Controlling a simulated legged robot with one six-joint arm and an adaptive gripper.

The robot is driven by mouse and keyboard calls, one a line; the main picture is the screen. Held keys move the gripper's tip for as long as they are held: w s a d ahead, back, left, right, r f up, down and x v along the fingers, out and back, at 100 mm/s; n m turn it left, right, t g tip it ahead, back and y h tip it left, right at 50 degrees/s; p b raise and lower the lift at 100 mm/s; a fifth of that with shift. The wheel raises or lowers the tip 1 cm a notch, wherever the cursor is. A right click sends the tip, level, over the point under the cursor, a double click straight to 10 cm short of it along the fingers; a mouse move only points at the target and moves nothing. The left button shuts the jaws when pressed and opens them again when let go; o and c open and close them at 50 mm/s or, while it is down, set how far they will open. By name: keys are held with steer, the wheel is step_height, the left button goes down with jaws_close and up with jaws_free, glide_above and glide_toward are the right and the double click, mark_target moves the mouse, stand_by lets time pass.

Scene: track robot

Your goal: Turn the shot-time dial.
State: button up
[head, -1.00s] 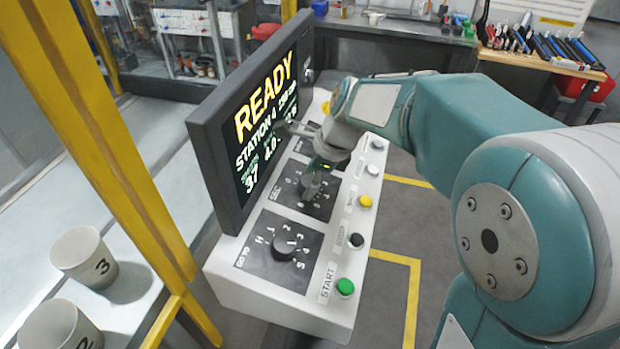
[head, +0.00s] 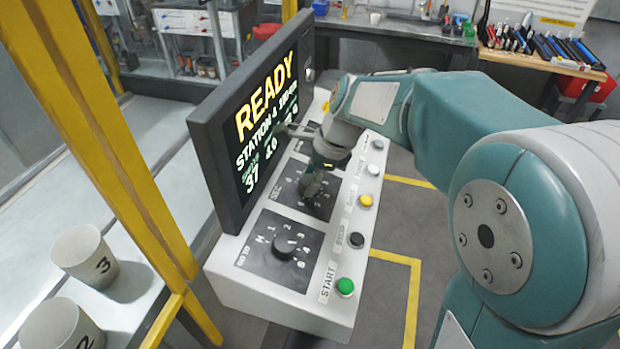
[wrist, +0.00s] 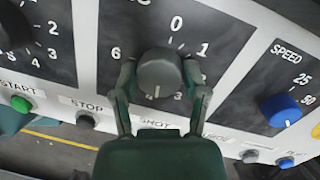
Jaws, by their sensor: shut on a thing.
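The dial (wrist: 158,68) is a dark round knob on a black plate with white numbers, in the middle of the wrist view. A pale mark on its lower side faces down, near the 3. In the head view its black plate (head: 291,193), the middle one on the sloping panel, is partly covered by my gripper (head: 312,184). My gripper's two thin fingers (wrist: 160,78) close on the left and right sides of the knob. The screen (head: 258,118) reads READY, with smaller lines below. The exact word by the dial is hard to read.
Another dial (head: 284,244) is at the near end of the panel; a blue SPEED knob (wrist: 280,108) is on the other side. A green START button (head: 345,286), a black STOP button (head: 355,240) and a yellow button (head: 365,201) line the front edge. Cups (head: 85,257) stand at left.

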steer(key=n, duration=0.5)
steer(key=shift+n+g+h, duration=0.3)
steer(key=n, duration=0.4)
steer(key=n+h, duration=0.1)
steer(key=n, duration=0.4)
steer(key=shift+n, duration=0.4)
steer(key=shift+n+h, duration=0.5)
steer(key=shift+n, duration=2)
steer(key=o, duration=1.2)
steer(key=shift+a, duration=0.1)
steer(key=shift+c, duration=0.2)
